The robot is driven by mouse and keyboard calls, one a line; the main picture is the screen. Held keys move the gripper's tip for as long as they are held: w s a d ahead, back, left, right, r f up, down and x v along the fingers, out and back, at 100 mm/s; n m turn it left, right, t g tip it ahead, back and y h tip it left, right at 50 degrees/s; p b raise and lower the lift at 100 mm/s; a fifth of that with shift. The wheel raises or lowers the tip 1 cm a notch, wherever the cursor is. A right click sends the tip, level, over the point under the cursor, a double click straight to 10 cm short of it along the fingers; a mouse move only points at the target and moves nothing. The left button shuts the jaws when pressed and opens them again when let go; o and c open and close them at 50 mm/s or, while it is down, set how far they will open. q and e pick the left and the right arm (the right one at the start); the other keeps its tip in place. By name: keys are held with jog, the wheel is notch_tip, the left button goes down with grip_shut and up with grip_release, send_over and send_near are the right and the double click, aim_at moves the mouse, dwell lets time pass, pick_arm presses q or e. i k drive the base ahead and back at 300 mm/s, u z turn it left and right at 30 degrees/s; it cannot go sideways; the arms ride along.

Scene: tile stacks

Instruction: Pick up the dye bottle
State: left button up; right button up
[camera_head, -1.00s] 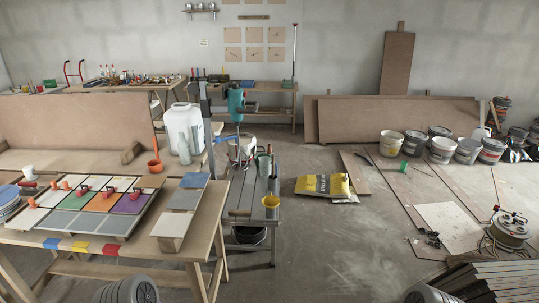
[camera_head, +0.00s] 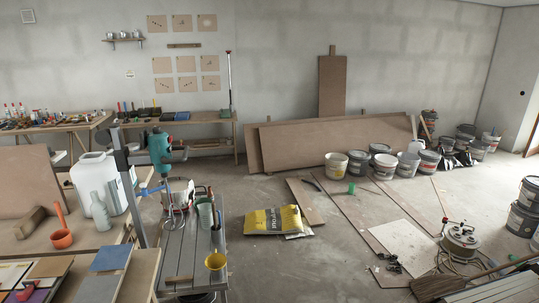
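I cannot tell for certain which thing is the dye bottle. Several small bottles (camera_head: 20,110) with red and white tops stand at the left end of the back workbench, too small to read. Two taller pale grey-green bottles (camera_head: 101,212) stand on the near left table beside a white jerrycan (camera_head: 92,170). Neither of my grippers shows in the view.
A yellow bag (camera_head: 272,221) lies on the floor. Buckets (camera_head: 385,166) line the right back. Floor right of the bench is partly clear.

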aim_at(210, 194)
jog(key=z, duration=0.35)
jog(key=i, duration=2.15)
jog(key=u, duration=0.35)
jog(key=i, duration=2.05)
jog(key=u, duration=1.25)
jog(key=i, duration=0.95)
jog(key=u, duration=0.45)
